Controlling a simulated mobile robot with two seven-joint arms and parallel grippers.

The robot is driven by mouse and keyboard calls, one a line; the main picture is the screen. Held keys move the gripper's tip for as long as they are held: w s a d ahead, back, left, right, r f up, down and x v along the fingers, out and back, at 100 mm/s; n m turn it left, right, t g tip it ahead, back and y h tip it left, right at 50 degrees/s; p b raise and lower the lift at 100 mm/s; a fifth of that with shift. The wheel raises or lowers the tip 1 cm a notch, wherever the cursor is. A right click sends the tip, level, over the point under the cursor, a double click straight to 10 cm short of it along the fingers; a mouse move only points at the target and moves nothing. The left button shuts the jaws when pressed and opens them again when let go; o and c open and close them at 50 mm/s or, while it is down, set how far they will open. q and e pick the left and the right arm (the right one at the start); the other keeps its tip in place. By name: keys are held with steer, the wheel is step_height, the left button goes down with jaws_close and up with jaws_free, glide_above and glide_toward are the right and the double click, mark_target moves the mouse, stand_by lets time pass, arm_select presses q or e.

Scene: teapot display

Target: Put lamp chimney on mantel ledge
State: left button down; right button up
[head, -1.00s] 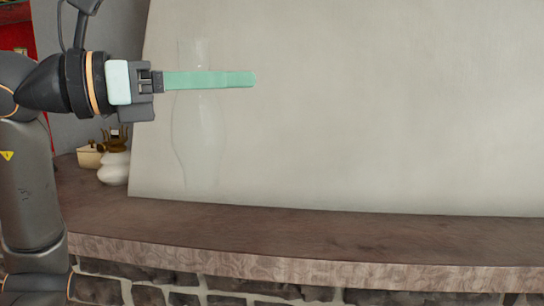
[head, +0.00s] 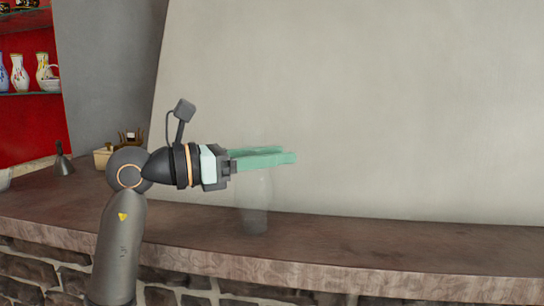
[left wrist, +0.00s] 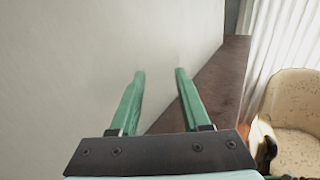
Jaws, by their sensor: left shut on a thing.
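The lamp chimney (head: 254,205) is a clear, faint glass tube with a wider lower part, upright in the head view. My left gripper (head: 280,156) has green fingers around its upper part and is shut on it. The chimney's bottom shows against the brown mantel ledge (head: 400,240); I cannot tell whether it touches. In the left wrist view the fingers (left wrist: 157,84) stand apart, and the glass between them is too clear to make out. The ledge also shows there (left wrist: 222,85). My right gripper is not in view.
A pale wall (head: 380,100) rises behind the ledge. A cream box (head: 102,157) and a dark metal funnel-like item (head: 63,160) stand to the left. Red shelves with painted jugs (head: 45,72) are at far left. The ledge right of the chimney is clear. An armchair (left wrist: 295,115) stands beyond.

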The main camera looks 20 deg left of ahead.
arm_select(q)
steer(key=shift+f, duration=0.15)
steer(key=shift+c, duration=1.8)
jaws_free()
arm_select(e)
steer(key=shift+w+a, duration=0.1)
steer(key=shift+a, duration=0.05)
arm_select(q)
steer(key=shift+r, duration=0.25)
steer(key=b+v, duration=0.2)
steer(key=v, duration=1)
steer(key=shift+b, duration=0.35)
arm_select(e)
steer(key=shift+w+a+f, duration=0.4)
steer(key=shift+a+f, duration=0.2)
